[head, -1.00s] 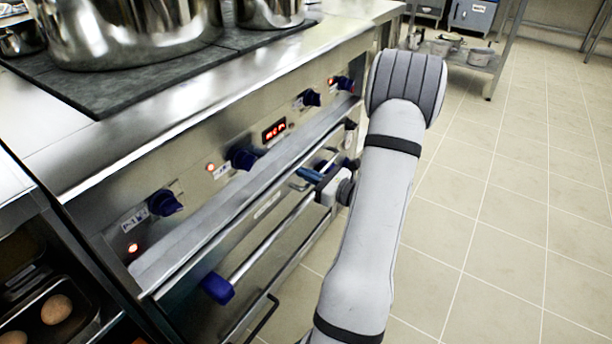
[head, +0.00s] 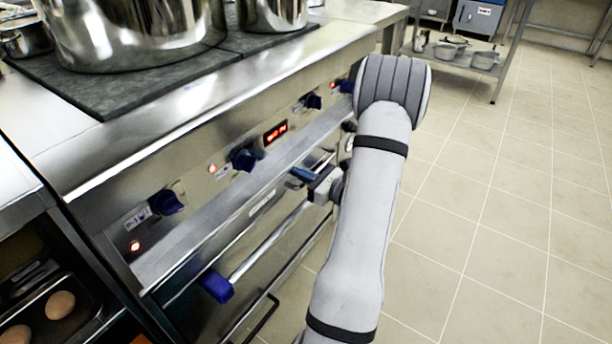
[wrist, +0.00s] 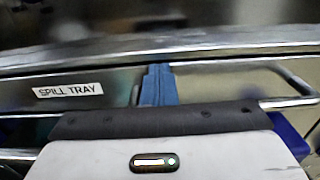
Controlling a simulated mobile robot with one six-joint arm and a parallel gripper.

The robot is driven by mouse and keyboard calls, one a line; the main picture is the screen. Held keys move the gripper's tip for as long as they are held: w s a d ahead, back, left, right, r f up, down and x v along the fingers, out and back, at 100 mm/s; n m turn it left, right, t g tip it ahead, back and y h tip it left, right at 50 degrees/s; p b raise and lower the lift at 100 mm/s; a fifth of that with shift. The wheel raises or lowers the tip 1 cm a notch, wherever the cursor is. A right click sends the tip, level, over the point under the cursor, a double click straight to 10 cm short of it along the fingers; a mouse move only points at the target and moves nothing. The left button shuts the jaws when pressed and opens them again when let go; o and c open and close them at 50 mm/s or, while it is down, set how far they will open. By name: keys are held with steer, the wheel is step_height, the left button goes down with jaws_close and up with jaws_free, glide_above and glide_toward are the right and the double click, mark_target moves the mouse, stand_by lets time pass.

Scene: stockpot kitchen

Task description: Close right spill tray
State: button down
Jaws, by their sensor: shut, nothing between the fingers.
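A steel spill tray front with a white "SPILL TRAY" label (wrist: 68,90) shows left of my fingers in the wrist view. What looks like the same label (head: 262,203) is small on the range front in the head view. My gripper (head: 303,174) is by the range front below the control knobs. Its blue fingers (wrist: 157,85) are shut and empty, pointing at the front under a steel edge. A thin bent metal bar (wrist: 230,66) runs right from beside the fingertips; I cannot tell whether they touch it. My arm hides the right end of the range front.
A long oven handle bar (head: 270,240) with a blue end (head: 216,287) runs below the tray front. Blue knobs (head: 243,159) line the panel above. Large steel pots (head: 135,30) stand on the cooktop. Tiled floor (head: 480,230) is open to the right.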

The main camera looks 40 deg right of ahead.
steer(key=p+v, duration=0.3)
steer(key=v, duration=1.1)
steer(key=shift+d, duration=0.1)
steer(key=w+a+r+n+g+y+p, duration=0.1)
steer(key=a+r+n+g+y+p, duration=0.4)
steer(key=a+r+n+g+p, duration=1.5)
steer(key=s+a+r+n+t+h+p, duration=0.2)
steer(key=a+r+n+h+p, duration=0.3)
steer(key=r, duration=0.7)
steer(key=s+a+r+n+t+h+p, duration=0.3)
steer(key=a+r+n+h+p, duration=0.2)
steer(key=r, duration=0.8)
steer(key=shift+s+a+n+p, duration=0.4)
steer(key=shift+a+n+p, duration=0.25)
steer(key=shift+a+n, duration=0.5)
steer(key=shift+d, duration=0.1)
